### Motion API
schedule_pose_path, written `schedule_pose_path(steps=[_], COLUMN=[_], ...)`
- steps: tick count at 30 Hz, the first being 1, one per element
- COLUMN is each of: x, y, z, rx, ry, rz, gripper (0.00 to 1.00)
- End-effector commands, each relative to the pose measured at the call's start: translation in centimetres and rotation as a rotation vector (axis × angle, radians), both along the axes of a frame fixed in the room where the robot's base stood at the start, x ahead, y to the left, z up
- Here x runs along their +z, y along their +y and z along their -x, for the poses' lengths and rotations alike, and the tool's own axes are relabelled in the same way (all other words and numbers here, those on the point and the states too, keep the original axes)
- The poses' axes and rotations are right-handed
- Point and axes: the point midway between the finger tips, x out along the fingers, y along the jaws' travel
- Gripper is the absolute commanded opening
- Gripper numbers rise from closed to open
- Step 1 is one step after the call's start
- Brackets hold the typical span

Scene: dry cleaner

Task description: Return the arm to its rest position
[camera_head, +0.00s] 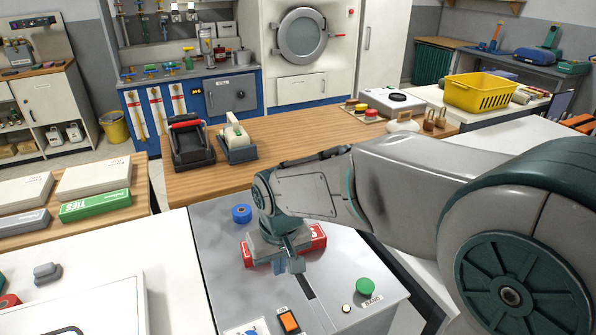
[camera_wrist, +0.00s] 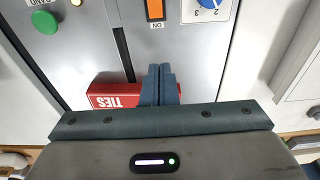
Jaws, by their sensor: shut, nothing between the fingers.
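My arm reaches in from the right in the head view, with its wrist bent down over a grey machine top (camera_head: 225,290). My gripper (camera_head: 291,263) is shut and empty, pointing down just above that surface. In the wrist view its two fingers (camera_wrist: 159,82) are together. A red box marked TIES (camera_head: 313,240) lies on the machine top, partly hidden behind the gripper. It also shows beside the fingers in the wrist view (camera_wrist: 112,96). I cannot tell whether the fingers touch it.
The machine top bears a green button (camera_head: 365,287), an orange switch (camera_head: 289,321) and a blue round thing (camera_head: 242,213). Behind it is a wooden counter (camera_head: 280,140) with a black tape holder (camera_head: 190,146). A yellow basket (camera_head: 480,93) stands at the back right.

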Motion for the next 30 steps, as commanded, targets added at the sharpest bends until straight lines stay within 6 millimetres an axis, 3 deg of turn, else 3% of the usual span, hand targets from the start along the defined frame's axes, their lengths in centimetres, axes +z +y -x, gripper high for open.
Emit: schedule_pose_path(steps=[2,5,12,18,23,30], x=[0.2,1.0,3.4,3.8,3.6,3.5], y=[-0.5,-3.0,-13.5,-19.5,-21.5,-21.9], z=[0.0,0.1,3.2,7.2,9.2,9.7], rx=[-0.01,-0.058,-0.279,-0.439,-0.505,-0.519], ry=[-0.003,-0.018,-0.072,-0.105,-0.117,-0.117], rz=[0.0,-0.001,-0.009,-0.021,-0.029,-0.032], gripper=[0.0,0.0,0.0,0.0,0.0,0.0])
